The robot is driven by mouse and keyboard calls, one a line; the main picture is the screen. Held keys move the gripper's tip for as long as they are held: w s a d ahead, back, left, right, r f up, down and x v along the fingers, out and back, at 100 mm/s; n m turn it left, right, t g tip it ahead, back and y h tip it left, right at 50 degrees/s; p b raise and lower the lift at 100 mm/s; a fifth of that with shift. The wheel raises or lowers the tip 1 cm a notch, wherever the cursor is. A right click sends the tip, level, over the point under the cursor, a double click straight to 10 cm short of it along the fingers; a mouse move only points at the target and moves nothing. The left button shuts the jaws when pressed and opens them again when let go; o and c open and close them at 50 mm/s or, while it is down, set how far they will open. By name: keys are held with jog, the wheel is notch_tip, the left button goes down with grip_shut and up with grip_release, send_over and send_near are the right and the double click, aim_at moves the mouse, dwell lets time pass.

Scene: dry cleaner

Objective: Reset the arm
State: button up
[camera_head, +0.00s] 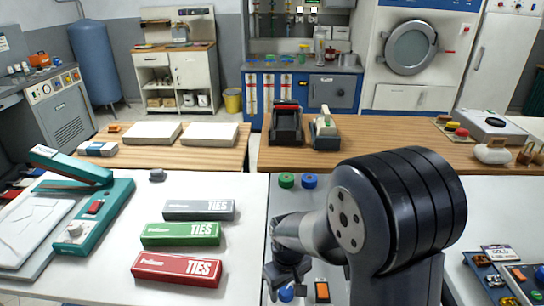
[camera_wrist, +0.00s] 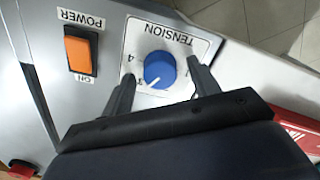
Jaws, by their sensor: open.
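My arm reaches down over a grey machine panel in the head view, with my gripper (camera_head: 284,278) low in the middle of the picture. In the wrist view my gripper (camera_wrist: 161,72) is open, one finger on each side of a blue knob (camera_wrist: 159,69) on a plate marked TENSION. Nothing is held; I cannot tell whether either finger touches the knob. The knob (camera_head: 286,294) also shows partly below my gripper in the head view. An orange power switch (camera_wrist: 81,55) sits to the left of the knob, and it shows in the head view (camera_head: 322,291).
Red (camera_head: 177,269), green (camera_head: 181,233) and grey (camera_head: 199,210) TIES boxes lie on the white table left of my gripper. A teal heat sealer (camera_head: 95,215) stands further left. Green and blue spools (camera_head: 309,181) lie behind my gripper. A wooden counter (camera_head: 380,155) crosses behind.

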jog(key=n, duration=0.4)
jog(key=shift+n, duration=0.4)
jog(key=n+p, duration=0.1)
jog(key=n, duration=0.4)
jog(key=n+p, duration=0.1)
jog(key=n, duration=0.3)
jog(key=shift+r+n, duration=0.1)
jog(key=shift+n, duration=0.3)
jog(key=shift+n+p, duration=0.5)
jog(key=shift+n, duration=2)
